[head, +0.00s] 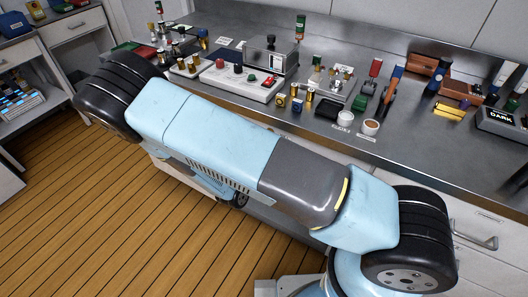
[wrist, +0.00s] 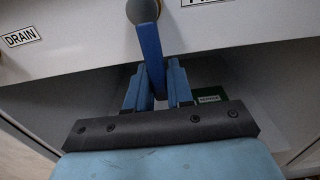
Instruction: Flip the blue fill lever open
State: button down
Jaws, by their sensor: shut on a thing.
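The blue fill lever (wrist: 151,50) hangs down from a round grey pivot knob (wrist: 142,11) on a pale panel in the wrist view. Its lower end lies between the two blue fingers of my gripper (wrist: 157,84). My gripper is shut on the lever near its free end. The lever's tip is partly hidden between the fingers. The lever and my gripper do not show in the head view, where my own arm covers much of the middle.
A DRAIN label (wrist: 22,37) is on the panel at left, and a cut-off label (wrist: 203,2) is at the top. Below the panel is a dark recess with a green item (wrist: 209,98). In the head view, a metal counter (head: 440,165) holds many small objects.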

jog(key=shift+s, duration=0.1)
jog(key=c, duration=1.1)
grip_release()
jog(key=shift+s, duration=0.1)
jog(key=v, duration=1.3)
jog(key=shift+s+a, duration=0.25)
jog(key=shift+s, duration=0.1)
jog(key=shift+f, duration=0.1)
